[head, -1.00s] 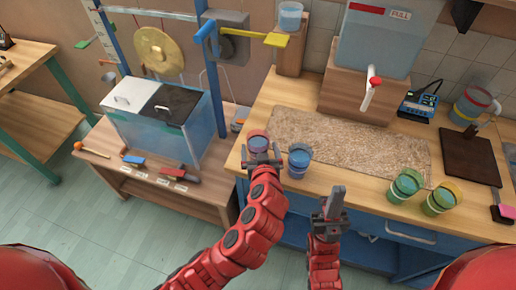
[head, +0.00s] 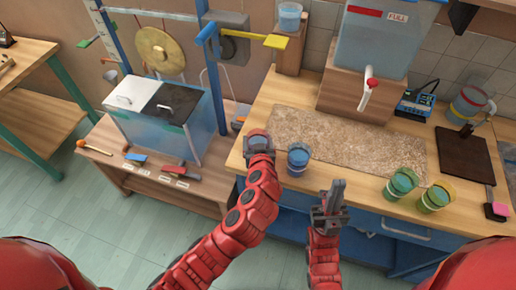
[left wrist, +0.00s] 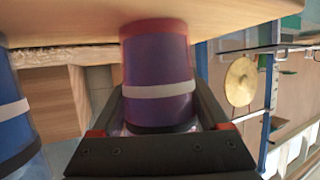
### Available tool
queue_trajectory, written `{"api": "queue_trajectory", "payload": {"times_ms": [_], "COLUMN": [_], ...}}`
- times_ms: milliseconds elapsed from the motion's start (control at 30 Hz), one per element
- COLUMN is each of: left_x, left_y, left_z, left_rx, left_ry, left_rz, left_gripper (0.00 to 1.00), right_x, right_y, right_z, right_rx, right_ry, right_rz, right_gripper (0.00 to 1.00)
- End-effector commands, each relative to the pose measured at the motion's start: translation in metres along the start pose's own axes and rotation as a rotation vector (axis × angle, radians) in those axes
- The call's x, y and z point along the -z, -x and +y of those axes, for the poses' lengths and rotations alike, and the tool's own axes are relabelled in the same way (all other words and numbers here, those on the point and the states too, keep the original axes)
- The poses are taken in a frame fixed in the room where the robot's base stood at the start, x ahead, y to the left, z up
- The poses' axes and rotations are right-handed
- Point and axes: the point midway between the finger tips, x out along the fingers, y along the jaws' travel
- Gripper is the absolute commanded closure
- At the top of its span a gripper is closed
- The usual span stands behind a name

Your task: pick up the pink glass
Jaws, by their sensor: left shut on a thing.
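The pink glass (head: 258,140) is at the counter's left front edge, its lower part hidden by my gripper in the head view. In the left wrist view the glass (left wrist: 158,70) looks purple, with a red end and a pale band. My left gripper (head: 260,153) has its jaws on both sides of this glass and is shut on it. I cannot tell whether the glass touches the counter. My right gripper (head: 331,197) is in front of the counter, apart from any glass; its jaw opening is unclear.
A blue glass (head: 298,158) stands close to the right of the pink one. Two green-yellow glasses (head: 401,183) (head: 436,196) stand further right. A speckled mat (head: 345,145) lies behind. A water tank (head: 380,40) stands at the back.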

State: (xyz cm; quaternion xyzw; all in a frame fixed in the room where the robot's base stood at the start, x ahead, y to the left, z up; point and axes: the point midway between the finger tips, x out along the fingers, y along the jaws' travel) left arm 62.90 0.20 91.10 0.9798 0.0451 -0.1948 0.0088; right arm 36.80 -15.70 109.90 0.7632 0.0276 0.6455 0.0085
Motion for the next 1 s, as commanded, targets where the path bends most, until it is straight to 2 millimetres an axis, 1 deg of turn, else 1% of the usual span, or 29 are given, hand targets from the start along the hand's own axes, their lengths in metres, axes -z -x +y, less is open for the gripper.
{"api": "queue_trajectory", "payload": {"times_ms": [33, 133, 167, 467, 633, 867, 1000], "left_x": [0.0, 0.0, 0.0, 0.001, 0.005, 0.019, 0.033], "left_y": [0.0, 0.0, 0.0, 0.0, 0.002, 0.007, 0.013], "left_z": [0.0, 0.0, 0.0, 0.0, 0.0, 0.001, 0.001], "left_rx": [0.0, 0.0, 0.0, 0.0, 0.0, -0.001, -0.001], "left_ry": [0.0, 0.0, 0.0, 0.0, 0.002, 0.003, 0.006], "left_rz": [0.0, 0.0, 0.0, 0.001, 0.002, 0.004, 0.006], "left_gripper": [0.79, 0.97, 1.0, 1.0, 1.0, 1.0, 1.0], "right_x": [0.0, 0.0, 0.0, 0.0, 0.0, -0.001, -0.002], "right_y": [0.0, 0.0, 0.0, 0.0, 0.002, 0.006, 0.01], "right_z": [0.0, 0.0, 0.0, 0.0, 0.0, 0.0, -0.001], "right_rx": [0.0, 0.0, 0.0, 0.0, 0.0, 0.0, 0.0], "right_ry": [0.0, 0.0, 0.0, 0.0, 0.0, 0.0, 0.0], "right_rz": [0.0, 0.0, 0.0, 0.0, 0.0, 0.0, 0.0], "right_gripper": [1.0, 1.0, 1.0, 1.0, 1.0, 1.0, 1.0]}}
